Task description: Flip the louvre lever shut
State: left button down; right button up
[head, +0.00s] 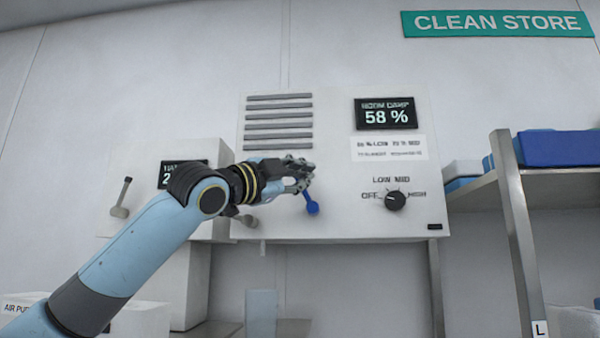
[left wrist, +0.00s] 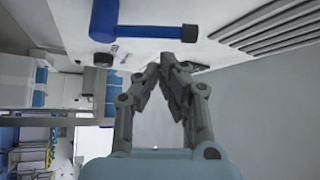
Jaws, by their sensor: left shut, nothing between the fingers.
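The louvre lever is blue, with its thick grip end (head: 312,207) hanging down below the slats on the white wall unit; its pivot is hidden behind my gripper in the head view. In the left wrist view the lever (left wrist: 150,31) lies across the top, thick blue end at left and dark pivot end at right. The grey louvre slats (head: 279,121) sit above it. They also show at the upper right of the wrist view (left wrist: 275,30). My left gripper (head: 303,173) is shut and empty in front of the unit near the lever's upper part; its fingertips (left wrist: 168,62) show apart from the lever.
A dark rotary knob (head: 395,200) marked OFF, LOW, MID, HIGH is right of the lever. A display (head: 386,114) reads 58 %. A smaller unit with a grey lever (head: 121,197) is at left. A metal shelf (head: 515,220) with blue bins stands right.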

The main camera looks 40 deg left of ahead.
pick_arm(q)
jog(key=shift+w+a+f, duration=0.1)
jog(key=shift+w+a, duration=0.1)
jog(key=shift+a, duration=0.05)
jog(key=b, duration=0.1)
jog(key=a+n+b, duration=0.1)
jog(key=shift+f+t+y+b, duration=0.2)
jog(key=shift+t+y+b, duration=0.1)
jog(key=shift+t, duration=0.1)
dwell(0.3)
